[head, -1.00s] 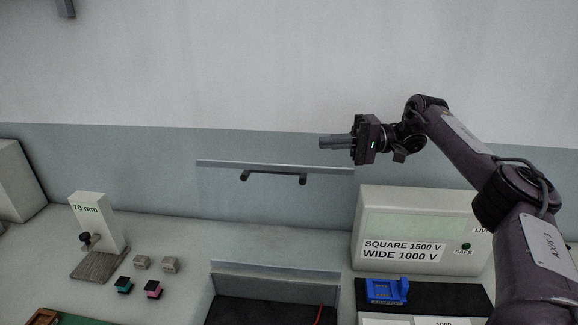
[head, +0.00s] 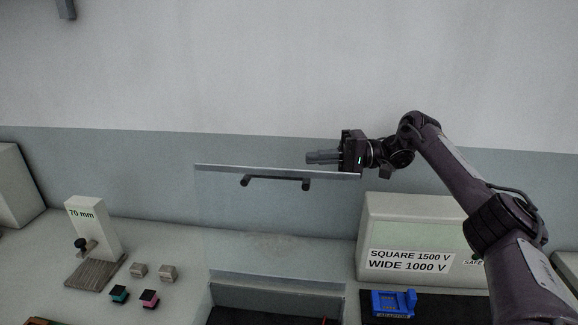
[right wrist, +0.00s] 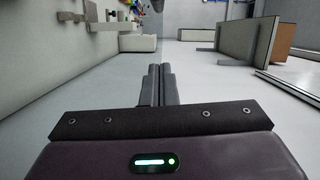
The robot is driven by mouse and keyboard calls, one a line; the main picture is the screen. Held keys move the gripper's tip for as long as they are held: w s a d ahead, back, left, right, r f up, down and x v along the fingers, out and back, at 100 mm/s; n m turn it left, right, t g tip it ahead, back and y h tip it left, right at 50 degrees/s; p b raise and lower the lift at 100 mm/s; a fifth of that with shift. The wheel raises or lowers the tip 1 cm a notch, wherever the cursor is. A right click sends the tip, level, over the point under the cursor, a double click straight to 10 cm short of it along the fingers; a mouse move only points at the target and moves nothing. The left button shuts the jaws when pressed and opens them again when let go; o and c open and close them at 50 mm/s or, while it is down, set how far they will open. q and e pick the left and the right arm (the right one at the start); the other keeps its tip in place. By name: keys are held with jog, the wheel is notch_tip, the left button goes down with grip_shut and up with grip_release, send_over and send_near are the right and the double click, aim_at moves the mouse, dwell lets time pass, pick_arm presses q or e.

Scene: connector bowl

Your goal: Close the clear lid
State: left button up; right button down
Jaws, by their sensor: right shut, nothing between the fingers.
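The clear lid (head: 277,215) stands raised, nearly upright, at the back of the dark-floored box (head: 275,298) in the head view. Its top edge is a pale strip, with a dark bar handle (head: 275,183) just below it. My right gripper (head: 308,158) is shut and empty, pointing left, just above the right part of the lid's top edge. I cannot tell whether it is in front of or behind the lid. The right wrist view also shows its closed fingers (right wrist: 157,85), with nothing between them. My left gripper is not in view.
A tester labelled "SQUARE 1500 V WIDE 1000 V" (head: 408,260) stands right of the lid, with a blue fixture (head: 393,303) before it. A "70 mm" block (head: 90,228) and several small connectors (head: 149,298) lie left.

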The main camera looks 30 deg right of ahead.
jog(key=a+p, duration=0.5)
jog(key=a, duration=0.3)
jog(key=shift+s+a+f+p, duration=0.15)
jog(key=shift+s+p, duration=0.15)
dwell(0.5)
